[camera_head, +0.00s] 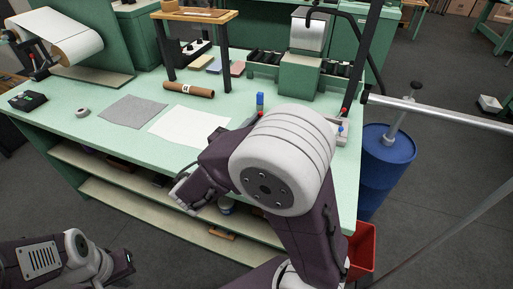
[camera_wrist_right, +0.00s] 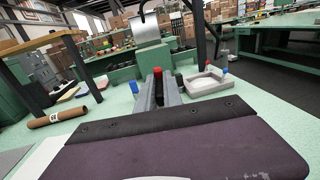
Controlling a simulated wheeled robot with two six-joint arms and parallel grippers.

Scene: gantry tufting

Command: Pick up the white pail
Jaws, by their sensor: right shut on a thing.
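A small white round container (camera_head: 226,206) stands on the shelf below the green table, partly hidden by my right arm. It may be the white pail; it is too small to tell. In the right wrist view my right gripper (camera_wrist_right: 157,93) reaches out over the table, its grey fingers shut on a dark piece with a red top (camera_wrist_right: 157,71). In the head view my right arm hides these fingers. My left gripper (camera_head: 124,270) is low at the left, away from the table; its fingers do not show clearly.
On the green table (camera_head: 92,125) lie a brown roll (camera_head: 188,90), a white sheet (camera_head: 188,126) and a grey cloth (camera_head: 133,111). A blue block (camera_head: 260,99) and a pale tray (camera_wrist_right: 206,84) are near my right gripper. A blue drum (camera_head: 388,160) and a red bin (camera_head: 361,248) stand at the right.

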